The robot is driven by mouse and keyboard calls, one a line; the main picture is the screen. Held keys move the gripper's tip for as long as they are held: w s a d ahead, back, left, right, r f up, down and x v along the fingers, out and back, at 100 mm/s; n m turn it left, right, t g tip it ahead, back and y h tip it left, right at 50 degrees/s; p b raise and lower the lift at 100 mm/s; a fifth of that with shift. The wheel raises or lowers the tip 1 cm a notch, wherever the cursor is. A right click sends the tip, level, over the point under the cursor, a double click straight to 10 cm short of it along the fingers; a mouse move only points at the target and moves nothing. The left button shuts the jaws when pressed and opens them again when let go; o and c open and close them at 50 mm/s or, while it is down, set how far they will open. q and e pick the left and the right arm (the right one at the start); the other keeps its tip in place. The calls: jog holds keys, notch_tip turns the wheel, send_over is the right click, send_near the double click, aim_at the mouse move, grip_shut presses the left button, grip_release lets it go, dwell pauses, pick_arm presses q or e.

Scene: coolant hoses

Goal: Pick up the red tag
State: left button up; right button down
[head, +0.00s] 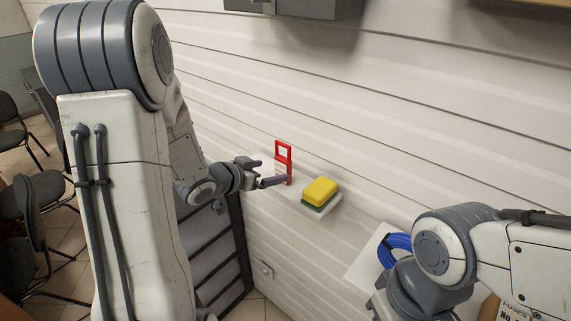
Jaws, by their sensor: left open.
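The red tag (283,151) stands upright near the white slatted wall, with an opening in its upper part. My left gripper (275,173) is at the tag's lower part, its fingers apart, one on the near side. From here I cannot tell whether the fingers touch the tag. My right arm comes in from the right, but its gripper is not visible.
A yellow and green sponge (320,191) lies on a small white ledge right of the tag. A blue coiled hose (396,243) is by a white panel, partly behind my right arm. A grey box (300,8) is on the wall above. Dark chairs (30,205) stand at the left.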

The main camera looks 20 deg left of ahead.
aim_at(281, 165)
pick_arm(q)
jog(key=shift+r, duration=0.3)
jog(key=shift+w+d+h, duration=0.15)
jog(key=shift+w+h, duration=0.05)
jog(key=shift+h, duration=0.2)
jog(key=shift+t, duration=0.3)
jog(key=p+x, duration=0.1)
jog(key=x, duration=0.3)
jog(key=shift+w, duration=0.2)
jog(key=shift+w+d+f+p, duration=0.15)
jog(key=shift+w+d+p, duration=0.1)
jog(key=shift+w+p, duration=0.3)
jog(key=p+x, duration=0.2)
jog(key=x, duration=0.1)
jog(key=shift+w, duration=0.15)
jog(key=shift+w+d+f, duration=0.1)
jog(key=shift+w+f, duration=0.25)
jog(key=shift+w, duration=0.05)
jog(key=c, duration=1.4)
